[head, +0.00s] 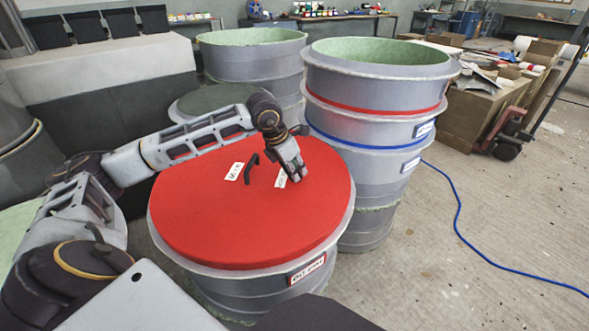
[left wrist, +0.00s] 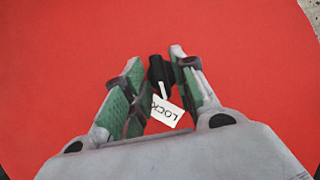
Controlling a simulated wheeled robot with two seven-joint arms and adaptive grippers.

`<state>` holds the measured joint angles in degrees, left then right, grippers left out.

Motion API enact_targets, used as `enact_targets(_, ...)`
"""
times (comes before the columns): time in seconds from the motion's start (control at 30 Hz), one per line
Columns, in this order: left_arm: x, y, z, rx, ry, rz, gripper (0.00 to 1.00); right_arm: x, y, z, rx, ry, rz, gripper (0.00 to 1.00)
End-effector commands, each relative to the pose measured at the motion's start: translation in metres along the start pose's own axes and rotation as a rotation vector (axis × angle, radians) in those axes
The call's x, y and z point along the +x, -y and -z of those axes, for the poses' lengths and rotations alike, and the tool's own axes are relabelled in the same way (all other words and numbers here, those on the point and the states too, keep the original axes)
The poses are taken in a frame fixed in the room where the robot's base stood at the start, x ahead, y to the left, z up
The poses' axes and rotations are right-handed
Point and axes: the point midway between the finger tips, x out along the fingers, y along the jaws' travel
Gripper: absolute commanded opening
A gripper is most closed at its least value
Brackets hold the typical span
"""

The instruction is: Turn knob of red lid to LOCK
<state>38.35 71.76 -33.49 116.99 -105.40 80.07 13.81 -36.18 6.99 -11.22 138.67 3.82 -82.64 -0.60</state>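The red lid (head: 215,220) lies on a grey round mould at the centre of the head view. It fills most of the left wrist view (left wrist: 60,60). Its black knob (head: 251,168) stands near the lid's middle, between two white labels. The LOCK label (left wrist: 165,111) reads clearly in the left wrist view, with the knob (left wrist: 158,70) just beyond it, bearing a white mark. My left gripper (head: 297,177) is open and empty, over the lid to the right of the knob. In the wrist view the knob appears between its fingertips (left wrist: 155,60), but it is not gripped. My right gripper is out of view.
Stacked grey moulds (head: 375,95) with red and blue bands stand close behind the lid on the right. Another tall mould (head: 250,55) stands behind. A blue cable (head: 458,215) runs over open floor at right, near cardboard boxes (head: 480,110).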

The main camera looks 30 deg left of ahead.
Motion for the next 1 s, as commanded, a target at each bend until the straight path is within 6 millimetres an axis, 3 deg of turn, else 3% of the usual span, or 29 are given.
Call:
enact_targets(0.57, -0.010, -0.001, -0.001, 0.000, 0.002, -0.001, 0.34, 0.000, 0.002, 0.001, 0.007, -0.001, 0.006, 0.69)
enact_targets(1.0, -0.067, -0.001, -0.001, 0.000, 0.003, -0.002, 0.34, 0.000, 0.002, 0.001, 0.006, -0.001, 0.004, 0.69)
